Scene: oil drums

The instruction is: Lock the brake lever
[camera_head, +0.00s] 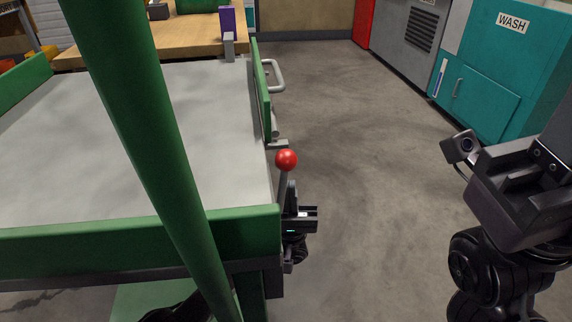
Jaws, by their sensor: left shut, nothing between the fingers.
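The brake lever (286,160) has a red ball knob on a thin grey rod. It stands nearly upright at the near right corner of a green-framed cart (130,240). My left gripper (291,193) is just below the knob, close beside the rod on its right. It is shut and empty; the cart's corner hides part of it and its arm. I cannot tell whether it touches the rod. My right gripper (515,190) is at the right edge, well away from the lever; its fingers do not show clearly.
A thick green post (140,130) slants across the cart's grey bed. A grey handle (273,76) sticks out from the cart's right side. Teal washing cabinets (490,80) stand at the back right. The concrete floor between cart and cabinets is clear.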

